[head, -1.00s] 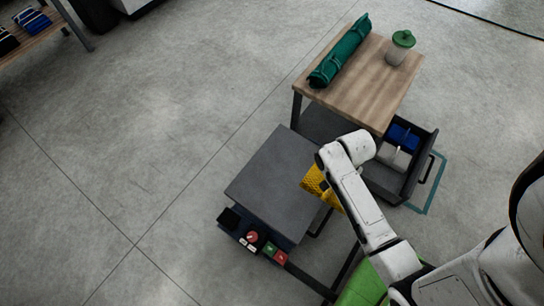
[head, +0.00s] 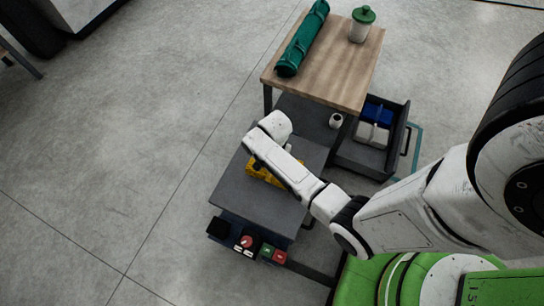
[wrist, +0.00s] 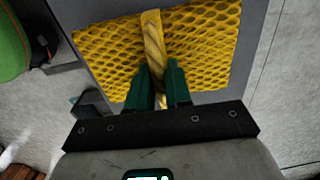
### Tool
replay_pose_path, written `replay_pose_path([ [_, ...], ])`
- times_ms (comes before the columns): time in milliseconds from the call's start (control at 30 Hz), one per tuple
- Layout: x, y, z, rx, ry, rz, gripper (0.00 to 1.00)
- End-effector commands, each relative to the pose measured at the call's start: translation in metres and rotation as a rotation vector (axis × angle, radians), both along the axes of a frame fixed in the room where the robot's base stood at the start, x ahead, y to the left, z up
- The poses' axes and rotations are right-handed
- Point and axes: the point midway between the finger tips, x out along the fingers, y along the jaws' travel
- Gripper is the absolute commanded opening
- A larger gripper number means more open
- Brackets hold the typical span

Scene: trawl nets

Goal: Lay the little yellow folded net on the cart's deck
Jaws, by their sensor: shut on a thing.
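The little yellow folded net (wrist: 198,45) is in my gripper (wrist: 158,88), whose green fingers are shut on its raised middle band in the wrist view. In the head view the yellow net (head: 262,172) shows over the grey deck of the cart (head: 235,195), partly hidden under my arm. The net lies flat and level with the deck behind it. I cannot tell whether it touches the deck or hangs just above it.
A wooden-topped table (head: 325,65) behind the cart bears a green roll (head: 302,40) and a green-lidded jar (head: 360,24). Its open drawer (head: 372,150) juts out at right, holding blue and white things. Buttons (head: 267,251) line the cart's front end. Bare deck shows toward the buttons.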

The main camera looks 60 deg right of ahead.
Motion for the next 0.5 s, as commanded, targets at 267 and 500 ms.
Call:
replay_pose_path([
  [267,0.01,0.0,-0.026,0.0,0.002,0.0,0.0],
  [500,0.01,0.0,-0.041,-0.001,-0.001,0.0,0.0],
])
